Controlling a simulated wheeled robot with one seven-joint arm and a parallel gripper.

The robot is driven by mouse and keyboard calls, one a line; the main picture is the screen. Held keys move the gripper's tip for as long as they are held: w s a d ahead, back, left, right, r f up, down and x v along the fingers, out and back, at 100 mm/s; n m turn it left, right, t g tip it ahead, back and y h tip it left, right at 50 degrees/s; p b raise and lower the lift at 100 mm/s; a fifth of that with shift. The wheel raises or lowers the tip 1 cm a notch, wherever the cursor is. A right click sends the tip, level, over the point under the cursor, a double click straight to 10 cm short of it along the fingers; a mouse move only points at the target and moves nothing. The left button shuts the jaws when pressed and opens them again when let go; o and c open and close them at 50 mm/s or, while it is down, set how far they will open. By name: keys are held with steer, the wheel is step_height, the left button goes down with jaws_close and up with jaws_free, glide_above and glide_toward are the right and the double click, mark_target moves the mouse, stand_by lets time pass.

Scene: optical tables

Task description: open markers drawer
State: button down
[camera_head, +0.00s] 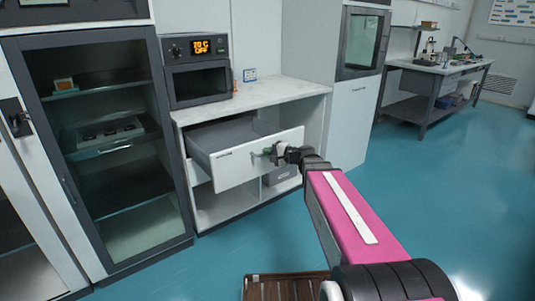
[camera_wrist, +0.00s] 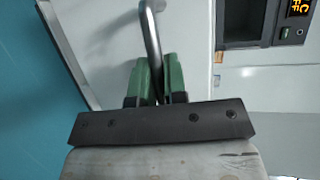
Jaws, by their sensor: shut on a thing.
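The white-fronted drawer (camera_head: 240,164) is pulled out of the low white cabinet below the countertop. Its grey inside shows from above and looks empty where visible. A small label sits at the left of its front. My gripper (camera_head: 272,152) is at the drawer front, at its handle. In the wrist view, the green fingers of my gripper (camera_wrist: 156,82) are closed around the curved metal handle (camera_wrist: 151,35). The drawer front (camera_wrist: 188,50) fills the area behind them.
An oven-like device (camera_head: 197,72) with an orange display stands on the countertop (camera_head: 275,92). A tall glass-door cabinet (camera_head: 172,150) is at left. A workbench (camera_head: 425,68) stands at the back right. The blue floor (camera_head: 440,180) at right is clear. A brown slatted thing (camera_head: 285,287) lies at the bottom.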

steer(key=c, duration=1.2)
jaws_free()
steer(key=shift+o, duration=0.2)
steer(key=v, duration=1.1)
steer(key=shift+a, duration=0.1)
steer(key=s+f+n+g+h, duration=0.2)
steer(key=s+f+g+h, duration=0.15)
steer(key=f, duration=0.35)
steer(key=s+f+n+g+h, duration=0.2)
steer(key=s+f+h, duration=0.15)
steer(key=f, duration=0.45)
steer(key=s+d+f+n+g+h, duration=0.3)
steer(key=s+d+f+h, duration=0.2)
steer(key=s+f+h, duration=0.1)
steer(key=shift+f, duration=0.8)
